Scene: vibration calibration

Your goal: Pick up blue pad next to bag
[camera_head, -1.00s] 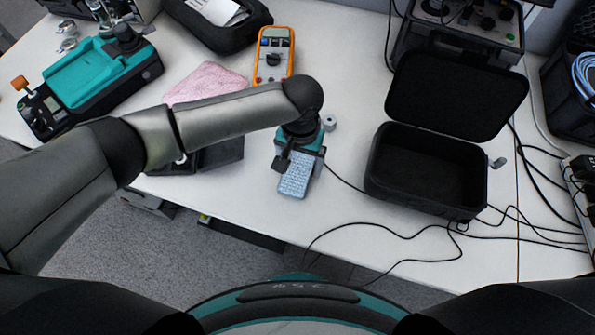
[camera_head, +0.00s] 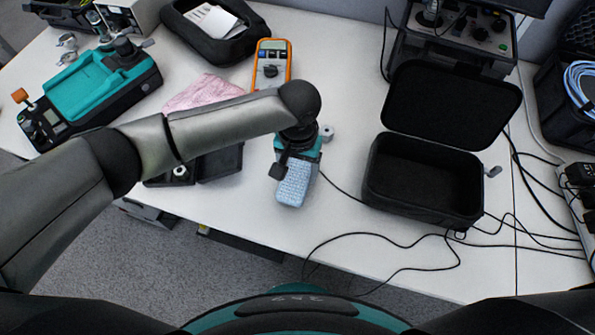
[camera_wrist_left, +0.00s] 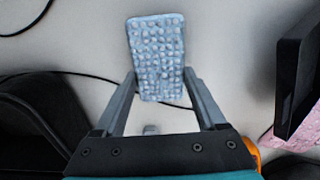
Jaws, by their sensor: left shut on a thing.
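The blue pad (camera_head: 293,188), a light blue rectangle with a bumpy surface, is in my left gripper (camera_head: 297,160) over the white table. In the left wrist view the pad (camera_wrist_left: 157,50) lies between the two fingertips of the left gripper (camera_wrist_left: 159,75), which is shut on it. The pad's far part sticks out beyond the tips. I cannot tell exactly how high it is over the table. An open black bag-like case (camera_head: 425,190) stands right of the pad, lid up, apparently empty. My right gripper is not in view.
A pink cloth (camera_head: 203,92), an orange multimeter (camera_head: 271,65) and a teal device (camera_head: 95,88) lie behind or left of my arm. A black box (camera_head: 220,162) is partly under the arm. A loose cable (camera_head: 400,238) runs along the table's front. Black equipment (camera_head: 460,35) stands at the back.

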